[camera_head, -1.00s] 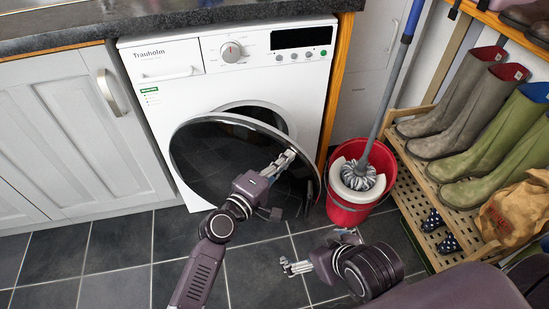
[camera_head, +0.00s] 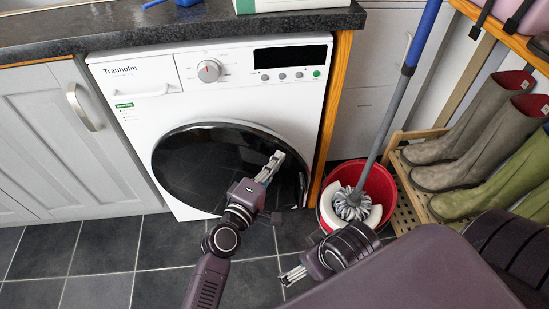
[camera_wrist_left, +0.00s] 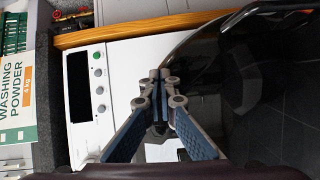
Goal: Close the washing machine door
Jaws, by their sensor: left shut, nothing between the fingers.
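The washing machine (camera_head: 150,95) is white, under the dark worktop. Its round black glass door (camera_head: 195,165) lies close to the front in the head view; I cannot tell whether it is latched. My left gripper (camera_head: 274,162) is in front of the door's right part, with its fingertips at or close to the glass. In the left wrist view the fingers (camera_wrist_left: 160,76) are together with nothing between them, and the dark door (camera_wrist_left: 265,100) fills the right side. My right gripper (camera_head: 292,276) is low over the floor, partly hidden by my own arm.
A red bucket (camera_head: 381,186) with a mop (camera_head: 350,203) stands right of the machine. A wooden rack (camera_head: 408,212) with boots (camera_head: 450,135) is farther right. A washing powder box (camera_wrist_left: 17,75) is on the worktop (camera_head: 120,36). Tiled floor (camera_head: 100,250) is free at front left.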

